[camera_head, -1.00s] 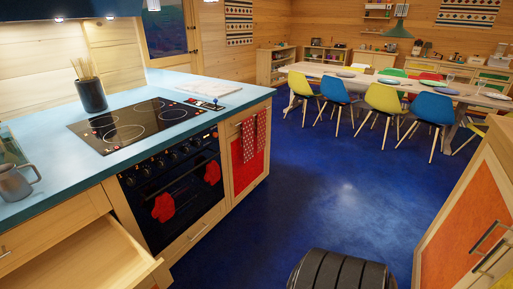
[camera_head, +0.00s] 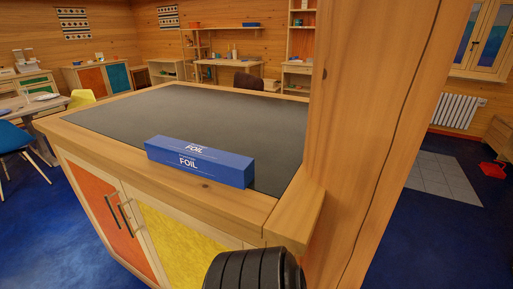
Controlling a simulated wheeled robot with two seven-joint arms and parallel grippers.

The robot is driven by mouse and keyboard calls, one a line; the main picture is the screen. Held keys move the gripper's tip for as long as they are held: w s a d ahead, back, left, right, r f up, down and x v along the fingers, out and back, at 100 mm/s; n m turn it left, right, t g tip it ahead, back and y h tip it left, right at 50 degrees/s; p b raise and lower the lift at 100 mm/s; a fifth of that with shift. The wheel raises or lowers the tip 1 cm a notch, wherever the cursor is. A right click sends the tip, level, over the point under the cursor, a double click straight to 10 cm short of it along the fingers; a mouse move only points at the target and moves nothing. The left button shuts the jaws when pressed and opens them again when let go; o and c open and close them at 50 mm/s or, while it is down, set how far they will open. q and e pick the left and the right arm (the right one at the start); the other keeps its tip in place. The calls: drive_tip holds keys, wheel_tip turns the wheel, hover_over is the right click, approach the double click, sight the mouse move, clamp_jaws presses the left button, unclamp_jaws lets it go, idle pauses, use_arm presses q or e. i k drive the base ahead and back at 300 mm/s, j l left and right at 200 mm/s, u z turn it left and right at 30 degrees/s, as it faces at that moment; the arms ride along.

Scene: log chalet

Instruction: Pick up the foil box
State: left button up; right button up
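The foil box (camera_head: 199,162) is a long blue box with white "FOIL" lettering. It lies near the front edge of a wooden counter with a dark grey top (camera_head: 190,112), partly over the wooden rim. Nothing touches it. Neither of my grippers is in the head view. A dark ribbed rounded part, which seems to be my own, shows at the bottom, below and to the right of the box.
A thick wooden post (camera_head: 372,130) rises at the counter's right corner, close to the box. The counter top behind the box is clear. Cabinet doors, orange (camera_head: 108,215) and yellow (camera_head: 190,240), face me. A blue chair (camera_head: 15,140) stands left.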

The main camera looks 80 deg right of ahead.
sight(237, 171)
drive_tip(key=z, duration=2.7)
drive_tip(key=j+z, duration=0.35)
drive_tip(key=k+j+z, duration=0.15)
drive_tip(key=j+z, duration=0.2)
drive_tip(key=k+j+z, duration=0.15)
drive_tip(key=j+z, duration=0.2)
drive_tip(key=k+j+z, duration=0.15)
drive_tip(key=j+z, duration=0.2)
